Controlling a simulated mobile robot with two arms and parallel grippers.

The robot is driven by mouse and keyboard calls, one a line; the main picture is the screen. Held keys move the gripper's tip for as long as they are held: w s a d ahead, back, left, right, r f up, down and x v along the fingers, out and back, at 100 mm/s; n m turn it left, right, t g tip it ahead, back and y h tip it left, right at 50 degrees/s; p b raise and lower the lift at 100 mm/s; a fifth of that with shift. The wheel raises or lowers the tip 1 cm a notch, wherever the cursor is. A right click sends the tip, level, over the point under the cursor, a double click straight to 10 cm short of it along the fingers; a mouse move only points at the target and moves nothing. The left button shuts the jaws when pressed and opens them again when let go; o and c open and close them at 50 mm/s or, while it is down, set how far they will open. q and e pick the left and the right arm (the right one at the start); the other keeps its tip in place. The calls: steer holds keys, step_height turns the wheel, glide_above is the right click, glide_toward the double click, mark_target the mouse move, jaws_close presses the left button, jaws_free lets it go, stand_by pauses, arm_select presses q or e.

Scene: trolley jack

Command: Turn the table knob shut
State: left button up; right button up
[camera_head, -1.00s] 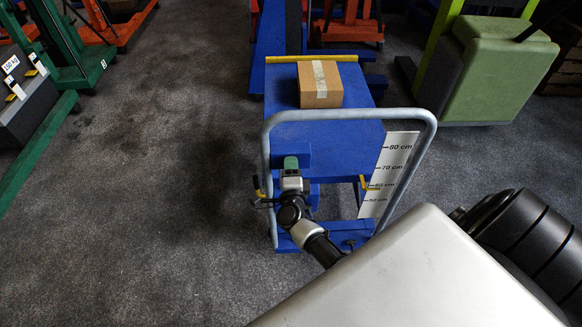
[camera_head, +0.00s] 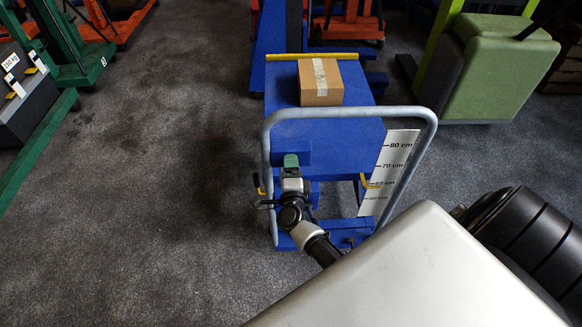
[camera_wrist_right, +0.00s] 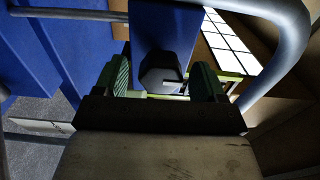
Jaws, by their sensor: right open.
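The blue lifting table (camera_head: 345,135) stands in front of me, with its grey push handle (camera_head: 350,112) on my side. The dark, faceted knob (camera_wrist_right: 160,74) shows in the right wrist view against a blue block (camera_wrist_right: 165,30). My right gripper (camera_wrist_right: 162,82) is open, with one green-padded finger on each side of the knob and visible gaps between. Whether the fingertips reach fully past it is unclear. In the head view my right gripper (camera_head: 291,161) is at the blue block near the handle's left side and hides the knob. My left gripper is not in view.
A cardboard box (camera_head: 320,82) sits on the tabletop near a yellow bar (camera_head: 312,57). A height scale (camera_head: 389,172) stands at the right, by a yellow pointer. A green padded block (camera_head: 500,70) is farther right. Open carpet (camera_head: 150,190) lies to the left.

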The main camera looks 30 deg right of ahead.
steer(key=v, duration=1)
steer(key=shift+b, duration=0.4)
steer(key=shift+w+f, duration=0.1)
